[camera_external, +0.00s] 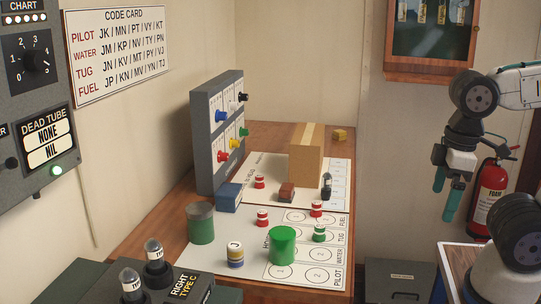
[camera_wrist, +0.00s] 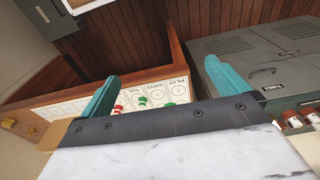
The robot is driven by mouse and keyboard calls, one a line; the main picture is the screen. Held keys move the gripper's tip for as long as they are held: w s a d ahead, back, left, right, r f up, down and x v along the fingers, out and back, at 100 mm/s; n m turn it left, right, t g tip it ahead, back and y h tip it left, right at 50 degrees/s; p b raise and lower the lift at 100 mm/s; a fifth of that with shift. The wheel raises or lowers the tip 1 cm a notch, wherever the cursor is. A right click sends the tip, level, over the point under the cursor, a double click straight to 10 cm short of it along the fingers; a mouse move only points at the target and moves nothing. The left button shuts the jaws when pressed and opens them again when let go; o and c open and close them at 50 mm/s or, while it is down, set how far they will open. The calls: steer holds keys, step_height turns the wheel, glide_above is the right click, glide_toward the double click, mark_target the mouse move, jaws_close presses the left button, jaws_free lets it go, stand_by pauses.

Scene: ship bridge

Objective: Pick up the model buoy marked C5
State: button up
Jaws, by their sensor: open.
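Several small banded buoys stand on the white chart sheet (camera_external: 207,257) on the wooden table. Red and white ones are at the back (camera_external: 260,182), the middle (camera_external: 262,217) and the right (camera_external: 316,208); a green and white one (camera_external: 319,233) stands nearer. A blue, white and yellow piece (camera_external: 235,255) stands in front, with a dark mark like a C. I cannot read C5 on any of them. My gripper (camera_external: 448,197) is open and empty, off the table's right side. The wrist view shows its teal fingers apart (camera_wrist: 161,72), with small red and green pieces beyond.
A large green cylinder (camera_external: 282,246), a grey-green can (camera_external: 200,223), a blue box (camera_external: 228,198) and a tall brown box (camera_external: 306,155) stand among the buoys. A grey switch panel (camera_external: 207,140) edges the left. A fire extinguisher (camera_external: 489,200) hangs behind my arm.

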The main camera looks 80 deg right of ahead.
steer(key=shift+a+r, duration=0.25)
steer(key=c, duration=1)
steer(key=shift+o, duration=0.2)
steer(key=shift+d, duration=0.1)
steer(key=m+g, duration=0.1)
steer(key=m, duration=0.7)
glide_above(317, 203)
steer(key=f, duration=1.2)
steer(key=shift+d, duration=0.2)
steer(key=shift+a+f, duration=0.15)
steer(key=shift+f, duration=3.75)
